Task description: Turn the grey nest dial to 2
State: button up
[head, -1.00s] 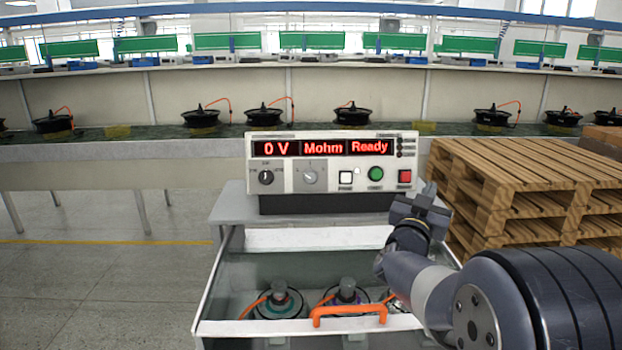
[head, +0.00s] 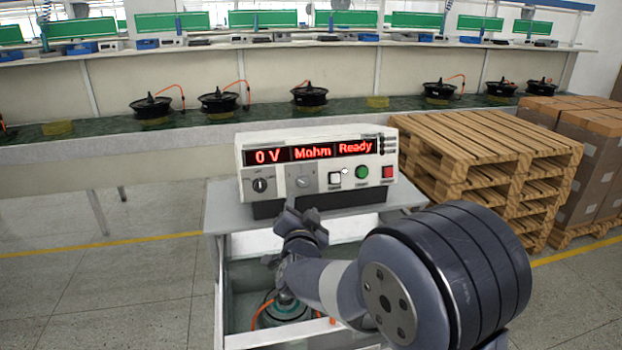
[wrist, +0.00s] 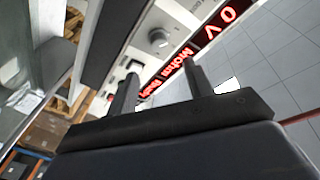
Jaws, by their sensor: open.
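In the wrist view the grey dial (wrist: 158,39) shows beyond the fingertips, on the tilted panel. The red display reads "0 V", "Mohm", "Ready". My gripper (head: 301,213) is open and empty, just below and in front of the dial, apart from it. Its two fingers (wrist: 162,78) show in the wrist view with a gap between them. The dial's exact pointer setting is too small to read.
A white button (head: 335,178), a green button (head: 362,172) and a red button (head: 388,172) sit right of the dial. Below is an open tray (head: 222,300) with a motor, partly hidden by my arm. Wooden pallets (head: 480,140) stand to the right.

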aim_at(303, 183)
jog(key=w, duration=0.3)
jog(key=w+p, duration=0.1)
jog(key=w, duration=0.3)
jog(key=w+p, duration=0.1)
jog(key=w, duration=0.2)
jog(key=shift+w+a, duration=0.25)
jog(key=shift+w, duration=0.05)
jog(key=shift+c, duration=0.6)
jog(key=c, duration=0.8)
jog(key=shift+c, duration=0.2)
